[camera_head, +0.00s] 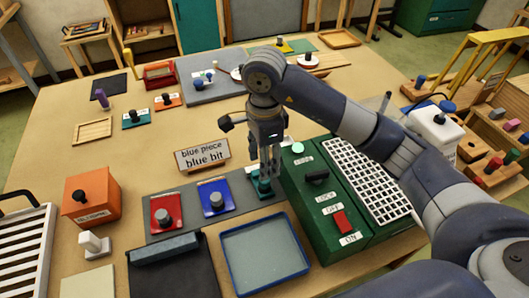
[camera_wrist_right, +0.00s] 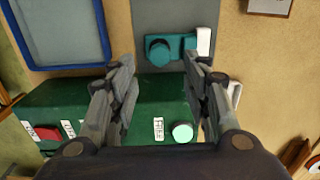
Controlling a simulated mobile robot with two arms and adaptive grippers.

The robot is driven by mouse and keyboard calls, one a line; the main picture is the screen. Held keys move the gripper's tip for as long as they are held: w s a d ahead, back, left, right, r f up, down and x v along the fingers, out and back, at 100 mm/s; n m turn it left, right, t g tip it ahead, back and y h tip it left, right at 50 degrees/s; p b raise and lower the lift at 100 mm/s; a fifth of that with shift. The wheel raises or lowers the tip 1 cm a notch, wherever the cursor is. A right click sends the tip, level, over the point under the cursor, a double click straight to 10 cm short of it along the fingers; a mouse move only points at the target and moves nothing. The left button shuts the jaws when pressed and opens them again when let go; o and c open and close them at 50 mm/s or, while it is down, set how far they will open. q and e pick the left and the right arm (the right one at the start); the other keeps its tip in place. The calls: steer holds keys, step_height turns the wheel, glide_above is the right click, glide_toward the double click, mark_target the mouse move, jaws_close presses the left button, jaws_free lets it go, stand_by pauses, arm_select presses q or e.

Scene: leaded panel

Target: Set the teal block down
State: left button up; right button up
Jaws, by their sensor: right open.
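The teal block (camera_head: 262,190), with a round teal knob, sits at the right end of a grey strip, beside the green box. In the right wrist view the teal block (camera_wrist_right: 182,44) lies flat on the grey strip, with a white piece at its end. My right gripper (camera_head: 270,168) points down over it and partly hides it. In the right wrist view my right gripper (camera_wrist_right: 159,64) is open, its fingers apart with the knob between their tips in the picture. Whether the fingers touch the knob cannot be told. My left gripper is not in view.
A red block (camera_head: 167,223) and a blue block (camera_head: 213,208) sit on the same strip (camera_head: 188,224). The green box (camera_head: 318,218) with switches stands close on the right. A blue-rimmed tray (camera_head: 229,287) lies in front. A sign (camera_head: 202,155) reading "blue piece blue bit" stands behind.

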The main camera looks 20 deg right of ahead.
step_height(320, 180, up, 4)
steer(key=shift+r, duration=0.1)
stand_by(0.6)
